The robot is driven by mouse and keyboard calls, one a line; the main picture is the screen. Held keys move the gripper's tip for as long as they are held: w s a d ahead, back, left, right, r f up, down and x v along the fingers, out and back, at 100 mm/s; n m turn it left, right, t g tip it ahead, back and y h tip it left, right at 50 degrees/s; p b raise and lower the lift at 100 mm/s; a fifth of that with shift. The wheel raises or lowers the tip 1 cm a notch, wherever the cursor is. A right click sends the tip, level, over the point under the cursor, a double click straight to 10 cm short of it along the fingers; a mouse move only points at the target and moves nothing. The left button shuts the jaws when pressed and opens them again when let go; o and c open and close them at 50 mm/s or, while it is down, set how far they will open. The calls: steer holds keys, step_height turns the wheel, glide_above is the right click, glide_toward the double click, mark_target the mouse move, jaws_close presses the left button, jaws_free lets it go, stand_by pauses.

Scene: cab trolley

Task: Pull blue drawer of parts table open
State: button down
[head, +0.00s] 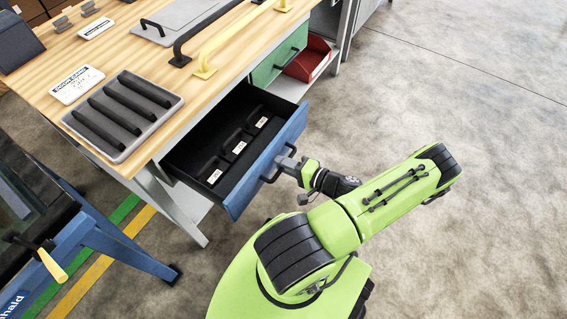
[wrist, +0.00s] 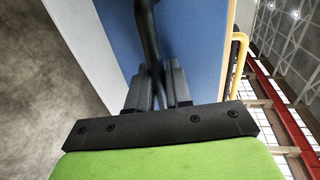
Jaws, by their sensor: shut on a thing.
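The blue drawer (head: 262,168) of the parts table (head: 190,130) stands well out from the table front. Inside it lie several black parts with white labels. My gripper (head: 282,166) is at the drawer's front and shut on its dark bar handle (head: 268,177). In the wrist view the handle (wrist: 147,35) runs down between the two black fingers of my gripper (wrist: 158,85), with the blue drawer front (wrist: 190,40) behind it. The fingertips' contact with the handle is partly hidden in the head view.
A green drawer (head: 279,55) with a handle and a red bin (head: 309,64) are further along the table. A grey tray (head: 122,151) of black bars and long handles lie on top. A blue trolley frame (head: 95,235) stands at left. Floor at right is clear.

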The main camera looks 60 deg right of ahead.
steer(key=c, duration=1.2)
jaws_free()
steer(key=s+r, duration=0.1)
steer(key=s, duration=0.4)
steer(key=s+r+p, duration=0.1)
steer(key=s, duration=0.4)
steer(key=s+r+p, duration=0.1)
steer(key=s, duration=0.4)
steer(key=shift+s+d, duration=0.2)
steer(key=shift+s, duration=0.05)
steer(key=shift+r, duration=0.1)
